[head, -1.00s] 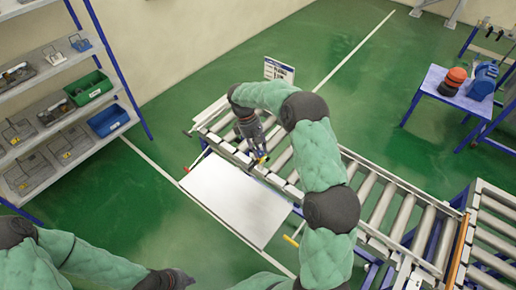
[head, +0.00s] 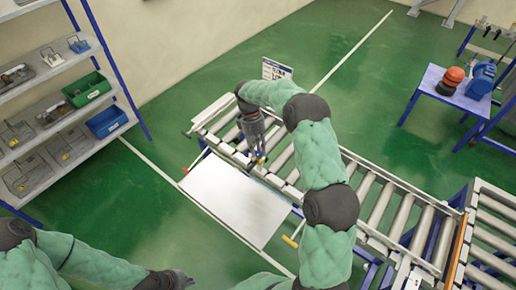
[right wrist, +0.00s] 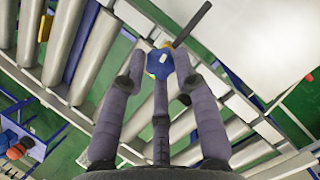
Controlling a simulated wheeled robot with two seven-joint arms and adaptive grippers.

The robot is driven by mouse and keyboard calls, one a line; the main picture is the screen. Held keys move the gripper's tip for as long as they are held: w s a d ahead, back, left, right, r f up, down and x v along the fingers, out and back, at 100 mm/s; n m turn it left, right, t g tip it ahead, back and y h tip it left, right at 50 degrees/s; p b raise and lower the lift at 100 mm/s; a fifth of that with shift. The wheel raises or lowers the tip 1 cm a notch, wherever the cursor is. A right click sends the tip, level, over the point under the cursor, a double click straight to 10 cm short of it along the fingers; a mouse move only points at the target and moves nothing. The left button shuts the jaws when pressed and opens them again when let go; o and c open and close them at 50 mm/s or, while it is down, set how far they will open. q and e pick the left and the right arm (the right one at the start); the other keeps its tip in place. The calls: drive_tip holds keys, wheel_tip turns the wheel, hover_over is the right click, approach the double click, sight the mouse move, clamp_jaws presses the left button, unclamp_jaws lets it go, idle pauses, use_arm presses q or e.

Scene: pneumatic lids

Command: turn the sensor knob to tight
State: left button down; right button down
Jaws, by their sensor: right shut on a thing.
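The sensor knob (right wrist: 160,63) is a small blue, many-sided piece with a white mark and yellow behind it, at the top middle of the right wrist view. A dark bar sticks out up and right beside it. My right gripper (right wrist: 160,75) has its grey fingers closed around the knob. In the head view my right gripper (head: 256,161) points down at the conveyor edge, by the white panel, and mostly hides the knob. My left gripper (head: 187,280) is low in the head view, away from the conveyor; its fingers are too unclear to read.
The roller conveyor (head: 362,190) runs diagonally, with a flat white panel (head: 235,200) on its near side. A yellow-handled lever (head: 290,241) sits by the panel's right corner. Shelves with bins (head: 88,90) stand left. A small blue table (head: 440,82) stands far right. Green floor is open behind.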

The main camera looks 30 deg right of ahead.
drive_tip(key=shift+s+a+f, duration=0.1)
drive_tip(key=shift+s+f, duration=0.05)
drive_tip(key=shift+s, duration=0.05)
drive_tip(key=c, duration=1)
unclamp_jaws()
drive_tip(key=shift+w, duration=0.1)
drive_tip(key=shift+w+r, duration=0.1)
drive_tip(key=shift+r, duration=0.2)
drive_tip(key=v, duration=1.1)
drive_tip(key=shift+r, duration=0.3)
